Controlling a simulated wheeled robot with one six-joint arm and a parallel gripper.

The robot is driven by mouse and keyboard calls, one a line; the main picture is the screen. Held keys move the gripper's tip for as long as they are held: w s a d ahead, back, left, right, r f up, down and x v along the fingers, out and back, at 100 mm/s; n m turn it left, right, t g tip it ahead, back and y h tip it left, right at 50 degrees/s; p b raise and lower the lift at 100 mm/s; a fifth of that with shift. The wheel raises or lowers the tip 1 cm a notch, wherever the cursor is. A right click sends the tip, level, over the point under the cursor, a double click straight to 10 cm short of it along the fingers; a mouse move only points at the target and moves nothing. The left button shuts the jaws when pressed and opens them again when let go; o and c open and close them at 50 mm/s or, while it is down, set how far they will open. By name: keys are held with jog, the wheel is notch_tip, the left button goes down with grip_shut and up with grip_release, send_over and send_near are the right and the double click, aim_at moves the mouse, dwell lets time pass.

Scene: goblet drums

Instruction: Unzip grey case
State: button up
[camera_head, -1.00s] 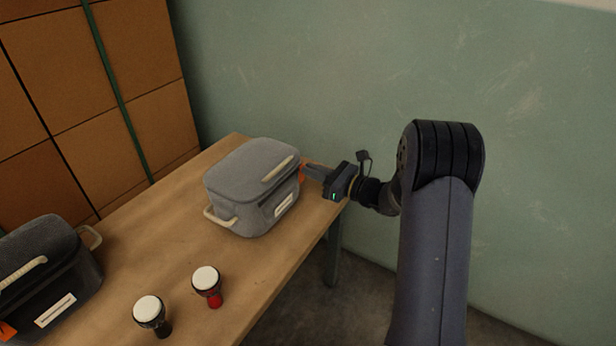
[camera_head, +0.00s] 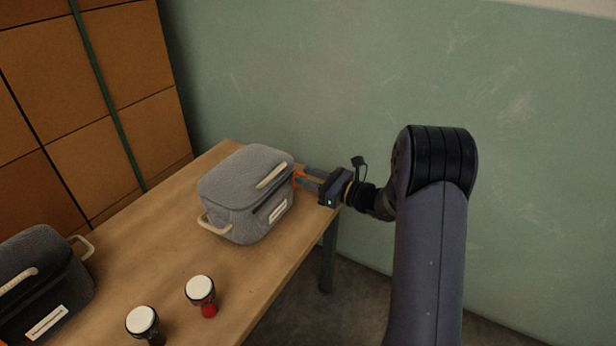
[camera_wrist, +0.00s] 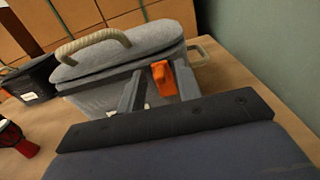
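The grey case (camera_head: 245,185) stands upright on the wooden table, its lid down, with cream rope handles and a white label. An orange zip pull (camera_wrist: 163,78) sticks out from its side below the lid; it shows small in the head view (camera_head: 299,179). My gripper (camera_wrist: 158,74) is open at that side, with one finger on each side of the orange pull. The pull looks nearer the right finger in the wrist view; I cannot tell whether they touch. In the head view my gripper (camera_head: 305,180) is at the case's right end.
A darker case (camera_head: 45,280) stands at the table's left. Two small goblet drums, one dark (camera_head: 143,322) and one red (camera_head: 201,292), stand in front of the grey case. The wooden table (camera_head: 150,235) is bare between them. A green wall (camera_head: 400,70) is behind.

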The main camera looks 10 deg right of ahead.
jog(key=p+v, duration=0.1)
jog(key=v, duration=0.9)
jog(key=shift+s+d, duration=0.1)
jog(key=shift+d, duration=0.05)
jog(key=b+x, duration=0.1)
jog(key=x, duration=1)
jog(key=shift+s, duration=0.15)
jog(key=shift+s+a, duration=0.35)
jog(key=shift+s, duration=0.05)
